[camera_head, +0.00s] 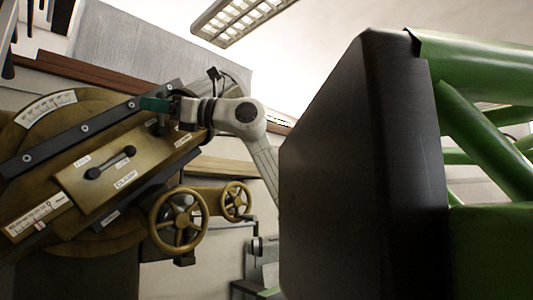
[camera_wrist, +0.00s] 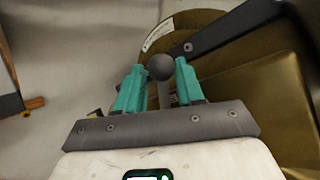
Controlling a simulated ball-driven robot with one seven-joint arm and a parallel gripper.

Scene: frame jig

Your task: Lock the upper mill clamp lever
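The brass-coloured mill (camera_head: 70,200) fills the left of the head view. My gripper (camera_head: 155,104) is at the upper right edge of its tilted head, with teal fingers. In the wrist view my gripper (camera_wrist: 160,72) is open. A dark ball knob (camera_wrist: 160,66) on a grey stem (camera_wrist: 164,95) shows between the fingertips, with a narrow gap on each side. It looks like a clamp lever's end. I cannot tell whether the fingers are level with the knob. The lever's base is hidden by my gripper in the wrist view.
A dark bar (camera_head: 75,137) runs along the mill head, also close on the right in the wrist view (camera_wrist: 235,25). A double-knobbed handle (camera_head: 110,163) sits on a labelled plate. Two handwheels (camera_head: 178,221) stand below. A large dark panel (camera_head: 350,170) with green tubing (camera_head: 490,140) fills the right.

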